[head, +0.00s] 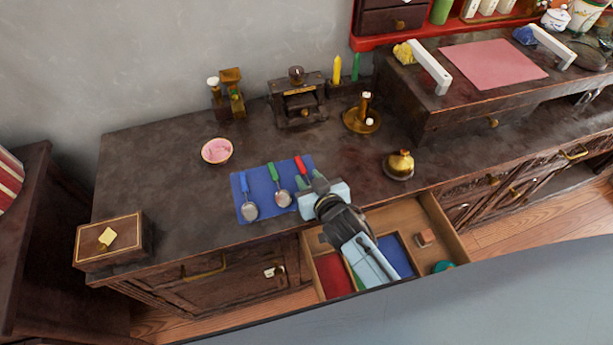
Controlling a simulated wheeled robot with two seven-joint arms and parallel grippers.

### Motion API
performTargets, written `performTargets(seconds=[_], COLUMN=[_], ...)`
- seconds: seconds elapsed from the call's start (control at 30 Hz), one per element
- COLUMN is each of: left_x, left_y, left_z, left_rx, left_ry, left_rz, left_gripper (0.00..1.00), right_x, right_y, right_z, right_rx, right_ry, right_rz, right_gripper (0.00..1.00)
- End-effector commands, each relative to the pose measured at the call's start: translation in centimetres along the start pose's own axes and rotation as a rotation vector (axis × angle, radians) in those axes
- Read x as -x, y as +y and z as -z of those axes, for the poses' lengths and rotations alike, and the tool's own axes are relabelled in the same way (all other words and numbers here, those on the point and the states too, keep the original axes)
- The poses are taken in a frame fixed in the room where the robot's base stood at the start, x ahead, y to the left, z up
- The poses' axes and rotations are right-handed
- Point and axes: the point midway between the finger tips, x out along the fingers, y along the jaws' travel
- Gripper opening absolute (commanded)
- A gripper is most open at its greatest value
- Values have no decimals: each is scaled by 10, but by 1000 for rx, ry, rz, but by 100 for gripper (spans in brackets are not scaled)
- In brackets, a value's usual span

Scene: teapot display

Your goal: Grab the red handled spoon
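The red-handled spoon (300,164) lies at the right end of a blue mat (264,175) on the dark counter. Only its red handle shows clearly; my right gripper hides its lower part. My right gripper (310,180) is over the mat's right edge, with its two fingertips apart near the red handle. I cannot tell whether the fingers touch the spoon. A green-handled spoon (273,172) and a blue-handled spoon (244,183) lie to its left on the mat. My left gripper is not in view.
An open drawer (452,236) with coloured compartments sits below my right arm. A pink bowl (216,151), a wooden box (112,240), a brass bell-shaped piece (399,165) and a candle holder (362,120) stand around the mat. The counter left of the mat is mostly clear.

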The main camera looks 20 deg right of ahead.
Motion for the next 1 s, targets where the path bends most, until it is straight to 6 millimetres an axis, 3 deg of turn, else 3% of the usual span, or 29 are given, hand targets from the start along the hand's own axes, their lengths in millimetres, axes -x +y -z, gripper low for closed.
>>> performTargets(seconds=[0.07,0.3,0.7,1.0], left_x=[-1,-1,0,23], left_y=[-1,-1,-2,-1], left_z=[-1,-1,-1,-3], left_rx=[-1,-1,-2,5], left_ry=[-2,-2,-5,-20], left_rz=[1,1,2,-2], left_gripper=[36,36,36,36], right_x=[0,0,1,22], right_y=[0,0,0,0], right_z=[-1,-1,2,54], right_rx=[0,0,0,0], right_ry=[0,0,1,5], right_rz=[0,0,0,1], right_gripper=[31,1,0,0])
